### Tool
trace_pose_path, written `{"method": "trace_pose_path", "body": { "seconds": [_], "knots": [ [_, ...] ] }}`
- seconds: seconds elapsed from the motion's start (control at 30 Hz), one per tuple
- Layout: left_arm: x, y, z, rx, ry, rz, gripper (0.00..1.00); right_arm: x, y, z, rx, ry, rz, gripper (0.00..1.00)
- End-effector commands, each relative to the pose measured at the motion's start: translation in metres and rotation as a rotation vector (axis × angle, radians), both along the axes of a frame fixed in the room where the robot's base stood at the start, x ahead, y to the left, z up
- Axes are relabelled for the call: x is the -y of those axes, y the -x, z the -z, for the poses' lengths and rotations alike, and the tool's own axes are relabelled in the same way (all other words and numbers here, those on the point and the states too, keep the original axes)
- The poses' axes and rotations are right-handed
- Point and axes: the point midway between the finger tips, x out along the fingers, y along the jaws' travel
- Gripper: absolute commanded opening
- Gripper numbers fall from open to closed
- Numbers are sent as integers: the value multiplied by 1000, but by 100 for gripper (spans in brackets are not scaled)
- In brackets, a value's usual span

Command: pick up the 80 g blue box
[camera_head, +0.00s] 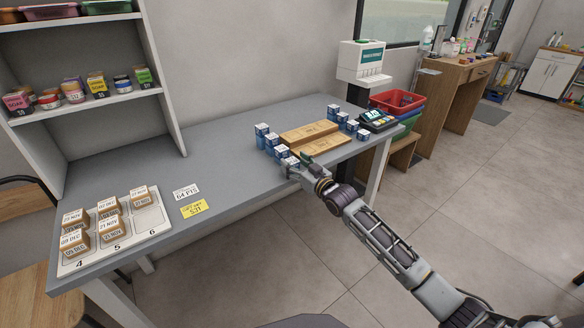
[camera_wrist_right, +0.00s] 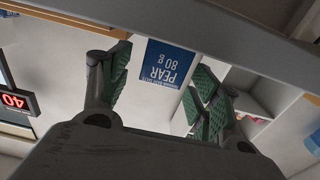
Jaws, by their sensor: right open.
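Small blue boxes with white tops stand in two rows on the grey counter, a left row (camera_head: 270,141) and a right row (camera_head: 342,118). My right gripper (camera_head: 300,167) is at the near end of the left row, partly covering the nearest boxes. In the right wrist view, a blue box (camera_wrist_right: 167,66) reading "PEAR 80 g" appears upside down between the green pads of my right gripper (camera_wrist_right: 160,85). The fingers are open, with visible gaps on both sides of the box. My left gripper is not in view.
Brown boxes sit on a numbered white board (camera_head: 150,220) at the left, near a yellow card (camera_head: 194,208). The counter's middle (camera_head: 215,160) is clear.

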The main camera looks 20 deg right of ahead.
Motion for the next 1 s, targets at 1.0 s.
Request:
{"method": "trace_pose_path", "body": {
  "seconds": [1.0],
  "knots": [
    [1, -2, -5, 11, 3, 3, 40, -6, -16, 0, 0, 1, 0, 36]
  ]
}}
